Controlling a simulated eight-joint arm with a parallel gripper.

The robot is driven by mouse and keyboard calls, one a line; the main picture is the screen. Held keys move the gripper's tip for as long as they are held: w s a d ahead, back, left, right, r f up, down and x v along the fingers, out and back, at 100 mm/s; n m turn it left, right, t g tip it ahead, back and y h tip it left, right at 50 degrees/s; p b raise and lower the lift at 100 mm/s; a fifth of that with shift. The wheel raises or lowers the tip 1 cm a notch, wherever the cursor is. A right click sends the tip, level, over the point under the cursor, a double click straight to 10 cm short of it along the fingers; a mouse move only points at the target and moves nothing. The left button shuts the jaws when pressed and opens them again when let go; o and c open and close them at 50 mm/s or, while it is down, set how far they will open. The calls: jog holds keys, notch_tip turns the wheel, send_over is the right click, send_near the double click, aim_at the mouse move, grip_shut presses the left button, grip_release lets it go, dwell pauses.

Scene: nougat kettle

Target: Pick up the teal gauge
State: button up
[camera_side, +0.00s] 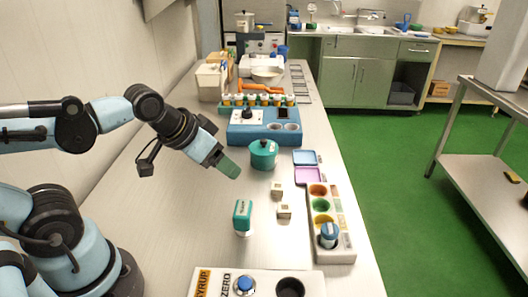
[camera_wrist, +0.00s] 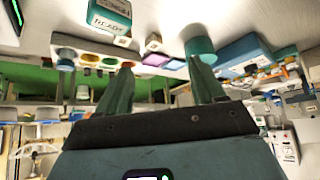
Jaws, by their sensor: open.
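The teal gauge (camera_side: 242,214) stands upright on a pale foot on the steel table, in front of my gripper in the side view. In the wrist view, which is upside down, the gauge (camera_wrist: 110,14) is at the top left, with a pale label whose lettering looks like "READY". My gripper (camera_side: 230,168) is above the table, behind and higher than the gauge, apart from it. In the wrist view its two green fingers (camera_wrist: 162,75) are spread with nothing between them.
A teal lidded pot (camera_side: 263,153) stands just right of my gripper. Two small beige cubes (camera_side: 277,189) (camera_side: 284,211) lie right of the gauge. A tray with coloured wells (camera_side: 345,240) lines the right edge. A panel with a blue button (camera_side: 215,284) is in front.

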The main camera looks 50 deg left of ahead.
jog(key=n+g, duration=0.7)
jog(key=n, duration=0.1)
send_near(243, 207)
jog(key=shift+f, duration=5.45)
jog(key=shift+c, duration=0.3)
jog(key=c, duration=1.1)
jog(key=shift+r, duration=0.15)
